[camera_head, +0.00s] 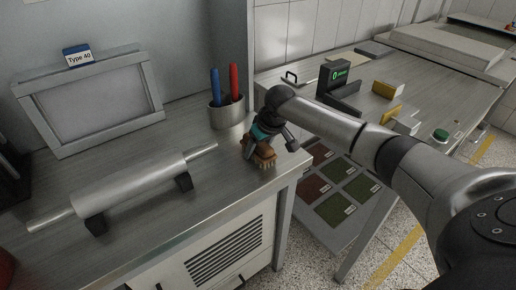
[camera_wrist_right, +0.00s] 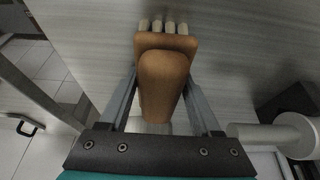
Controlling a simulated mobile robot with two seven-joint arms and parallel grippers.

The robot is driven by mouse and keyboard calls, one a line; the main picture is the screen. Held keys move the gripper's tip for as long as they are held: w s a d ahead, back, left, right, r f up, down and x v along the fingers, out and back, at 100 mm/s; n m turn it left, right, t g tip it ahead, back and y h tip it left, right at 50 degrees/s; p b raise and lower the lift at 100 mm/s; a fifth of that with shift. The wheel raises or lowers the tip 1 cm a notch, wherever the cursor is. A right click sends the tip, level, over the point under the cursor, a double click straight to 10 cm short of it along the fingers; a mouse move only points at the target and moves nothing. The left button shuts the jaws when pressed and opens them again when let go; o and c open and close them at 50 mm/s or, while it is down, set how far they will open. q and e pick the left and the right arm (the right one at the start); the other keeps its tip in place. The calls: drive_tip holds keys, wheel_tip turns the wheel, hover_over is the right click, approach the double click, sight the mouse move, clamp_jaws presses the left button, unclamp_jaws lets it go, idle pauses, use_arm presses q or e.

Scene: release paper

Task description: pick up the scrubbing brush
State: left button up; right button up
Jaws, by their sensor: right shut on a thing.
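The scrubbing brush (camera_head: 262,157) has a brown wooden body and pale bristles. It is at the right end of the grey metal workbench (camera_head: 215,180), near the corner. My right gripper (camera_head: 255,146) reaches down over it from the right. In the right wrist view the brush (camera_wrist_right: 163,80) sits between the two grey fingers of the right gripper (camera_wrist_right: 162,105), with bristle tufts showing at its far end. The right gripper is shut on the brush. I cannot tell whether the brush touches the bench. My left gripper is not in view.
A metal cup (camera_head: 227,112) with a blue and a red pen stands just behind the brush. A steel roller (camera_head: 125,192) on black supports lies to the left, before a leaning framed screen (camera_head: 90,103). A second table (camera_head: 440,90) with small items stands at right.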

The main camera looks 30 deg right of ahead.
drive_tip(key=shift+d+b, duration=0.1)
drive_tip(key=shift+b, duration=0.2)
wheel_tip(320, 180, up, 20)
drive_tip(key=p, duration=0.4)
drive_tip(key=shift+r, duration=0.25)
